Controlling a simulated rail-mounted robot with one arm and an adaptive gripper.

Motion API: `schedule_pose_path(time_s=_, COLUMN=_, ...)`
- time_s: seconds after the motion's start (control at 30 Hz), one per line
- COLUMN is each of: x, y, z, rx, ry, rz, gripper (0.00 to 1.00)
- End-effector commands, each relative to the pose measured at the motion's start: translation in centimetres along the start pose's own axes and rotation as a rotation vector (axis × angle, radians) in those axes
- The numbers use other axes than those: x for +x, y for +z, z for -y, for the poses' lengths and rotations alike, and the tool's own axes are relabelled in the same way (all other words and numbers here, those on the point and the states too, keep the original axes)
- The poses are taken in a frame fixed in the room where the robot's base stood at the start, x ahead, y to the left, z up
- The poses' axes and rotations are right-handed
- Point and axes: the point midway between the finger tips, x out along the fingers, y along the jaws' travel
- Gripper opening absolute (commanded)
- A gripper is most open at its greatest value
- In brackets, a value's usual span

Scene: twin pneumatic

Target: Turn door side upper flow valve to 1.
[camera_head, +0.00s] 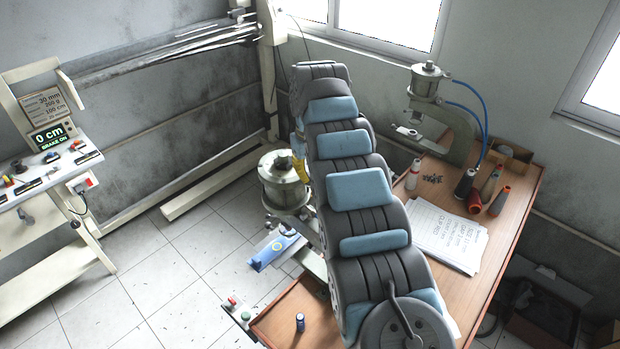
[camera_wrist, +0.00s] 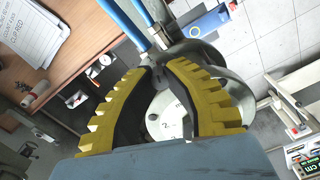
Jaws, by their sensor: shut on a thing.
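My gripper (camera_wrist: 164,70) has yellow toothed fingers with black inner pads. In the wrist view its fingertips meet around a small dark valve part (camera_wrist: 159,76), mostly hidden between them. A white round dial face (camera_wrist: 168,118) with a "2" and other small marks shows between the fingers; its outer parts are covered. In the head view, a bit of my yellow gripper (camera_head: 301,168) shows beside my arm, against the near pneumatic press (camera_head: 283,178) with its cream cylinder. My arm hides the contact there. A second press (camera_head: 425,82) stands on the table to the right.
Blue hoses (camera_wrist: 125,22) run close to my fingertips. The wooden table (camera_head: 515,205) holds papers (camera_head: 445,232), bottles and small parts. A control stand (camera_head: 50,150) reading "0 cm" and "BRAKE ON" is at left. Tiled floor (camera_head: 160,275) lies open between.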

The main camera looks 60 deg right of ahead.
Motion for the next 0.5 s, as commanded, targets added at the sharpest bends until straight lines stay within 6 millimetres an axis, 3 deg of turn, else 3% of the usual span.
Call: schedule_pose_path(time_s=0.5, x=-0.02, y=0.03, z=0.02, rx=-0.334, ry=-0.001, rz=0.001, gripper=0.00)
